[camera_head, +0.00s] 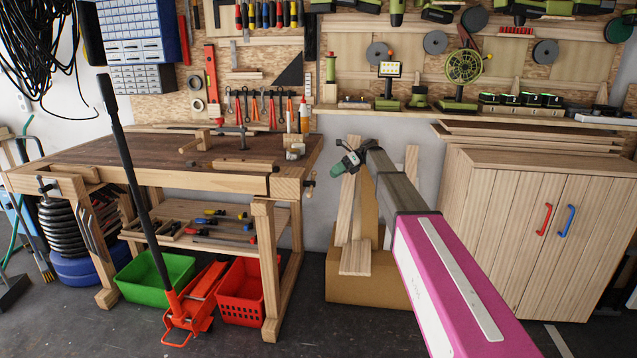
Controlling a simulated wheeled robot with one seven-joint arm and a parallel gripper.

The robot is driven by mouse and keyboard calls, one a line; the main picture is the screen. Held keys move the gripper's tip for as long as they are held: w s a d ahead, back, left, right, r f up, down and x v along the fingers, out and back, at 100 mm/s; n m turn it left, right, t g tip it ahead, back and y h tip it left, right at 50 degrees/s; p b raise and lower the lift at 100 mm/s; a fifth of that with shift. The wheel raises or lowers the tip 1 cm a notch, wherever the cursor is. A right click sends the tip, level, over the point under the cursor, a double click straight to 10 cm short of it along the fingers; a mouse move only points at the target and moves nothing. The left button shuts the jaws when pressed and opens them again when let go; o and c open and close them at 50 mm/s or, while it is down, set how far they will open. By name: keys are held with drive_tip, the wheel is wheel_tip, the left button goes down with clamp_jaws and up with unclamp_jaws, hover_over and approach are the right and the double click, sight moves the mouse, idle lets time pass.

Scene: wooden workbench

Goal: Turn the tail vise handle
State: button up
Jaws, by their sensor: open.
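The wooden workbench (150,166) stands at the left. At its right end is the tail vise, whose small dark handle (309,184) sticks out to the right of the light end block (286,187). My gripper (338,170) is at the end of my arm, a short way right of the handle and slightly higher in the picture. It is open, with nothing seen between its fingers, and is apart from the handle. The handle is small here, so its exact tilt is hard to tell.
A floor jack (190,305) with a tall dark lever stands before the bench, with a green crate (150,280) and a red basket (240,312) beneath. Wooden boards and a cardboard box (345,285) stand below my arm. A wooden cabinet (535,230) is at the right.

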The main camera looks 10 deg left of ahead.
drive_tip(key=s+n, duration=0.1)
drive_tip(key=n, duration=0.3)
drive_tip(key=n+t+y, duration=0.7)
drive_tip(key=n, duration=1.7)
approach(313, 183)
drive_tip(key=shift+t, duration=0.4)
drive_tip(key=a, duration=0.6)
drive_tip(key=w+a, duration=0.1)
drive_tip(key=a, duration=0.3)
drive_tip(key=shift+f, duration=0.3)
drive_tip(key=c, duration=0.9)
